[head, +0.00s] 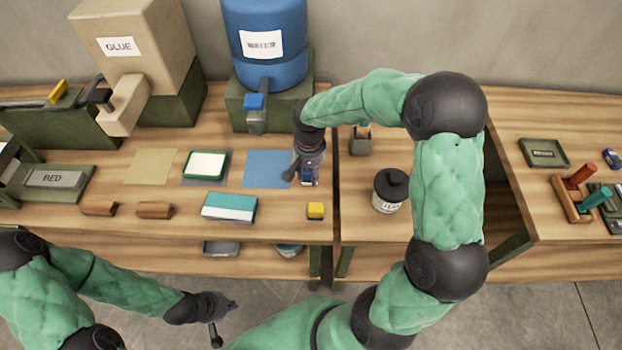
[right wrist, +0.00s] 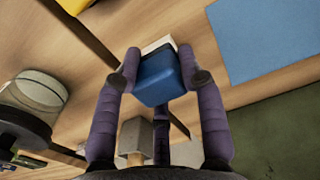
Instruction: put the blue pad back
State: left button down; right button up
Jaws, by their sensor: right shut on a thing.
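The blue pad (right wrist: 158,80), a small blue block with a pale side, is between the fingers of my right gripper (right wrist: 163,68) in the right wrist view. In the head view my right gripper (head: 303,176) points down at the wooden bench, just right of a flat blue sheet (head: 263,169). The pad is mostly hidden there by the fingers; I cannot tell whether it touches the bench. The blue sheet also shows in the right wrist view (right wrist: 266,40), apart from the pad. My left gripper (head: 226,322) is open and empty, in front of the bench over the floor.
A green-rimmed tray (head: 187,165) sits left of the blue sheet. A lidded jar (head: 389,191) stands to the right. A blue barrel (head: 265,45) stands behind.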

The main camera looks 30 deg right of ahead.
jog(key=shift+w+d+f, duration=0.35)
jog(key=shift+d+f, duration=0.1)
jog(key=shift+f, duration=0.25)
jog(key=shift+w+f+b, duration=0.1)
jog(key=shift+f+b, duration=0.5)
jog(key=shift+f, duration=0.95)
jog(key=shift+f, duration=0.1)
jog(key=o, duration=1.1)
notch_tip(320, 180, up, 12)
jog(key=p, duration=0.2)
jog(key=shift+p, duration=0.35)
jog(key=shift+r, duration=0.2)
